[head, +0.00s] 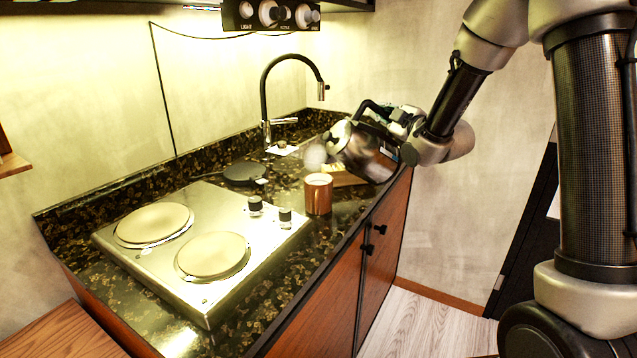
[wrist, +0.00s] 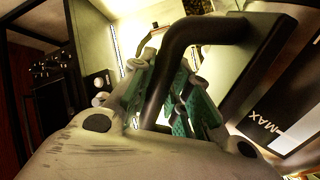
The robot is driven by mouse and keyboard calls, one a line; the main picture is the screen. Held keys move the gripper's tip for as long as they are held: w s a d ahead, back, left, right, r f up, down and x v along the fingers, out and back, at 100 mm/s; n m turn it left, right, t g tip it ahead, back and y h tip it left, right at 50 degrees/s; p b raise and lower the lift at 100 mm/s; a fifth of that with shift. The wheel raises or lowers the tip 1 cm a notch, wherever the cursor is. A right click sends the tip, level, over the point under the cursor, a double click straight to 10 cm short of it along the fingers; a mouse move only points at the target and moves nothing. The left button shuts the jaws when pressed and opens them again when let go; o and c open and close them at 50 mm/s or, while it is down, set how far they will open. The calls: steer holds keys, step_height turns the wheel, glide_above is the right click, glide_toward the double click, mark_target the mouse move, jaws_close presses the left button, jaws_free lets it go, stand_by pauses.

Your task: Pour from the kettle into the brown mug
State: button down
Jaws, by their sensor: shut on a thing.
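The brown mug (head: 318,194) stands upright on the dark speckled counter, just right of the hob. The steel kettle (head: 365,150) is in the air to the right of and above the mug, tilted with its spout end toward the left. My gripper (head: 398,122) is shut on the kettle's black handle. In the wrist view the green finger pads of my gripper (wrist: 183,98) close around the black handle (wrist: 190,45). The kettle's MAX mark shows at the right there. The mug is not visible in the wrist view, and no stream of liquid can be made out.
A steel hob (head: 205,245) with two plates and two knobs fills the counter's left part. A black round base (head: 245,172) lies behind it. A black tap (head: 265,95) rises at the back. A pale round thing (head: 314,156) and a board (head: 345,178) lie near the kettle.

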mark_target(374, 106)
steer(key=shift+s+a+r+n+p, duration=0.2)
steer(key=shift+a+r+n+p, duration=0.05)
steer(key=shift+a+n+p, duration=0.4)
stand_by(1.5)
steer(key=shift+s+a+r+n+p, duration=0.2)
steer(key=shift+a+r+n+p, duration=0.1)
steer(key=shift+a+r+n, duration=0.2)
steer(key=shift+s+a+r+n+p, duration=0.15)
steer(key=shift+a+r+n+p, duration=0.2)
steer(key=shift+r+n, duration=0.15)
stand_by(3.6)
steer(key=shift+s+a+r, duration=0.1)
steer(key=shift+s+a, duration=0.05)
steer(key=shift+a, duration=0.2)
stand_by(0.9)
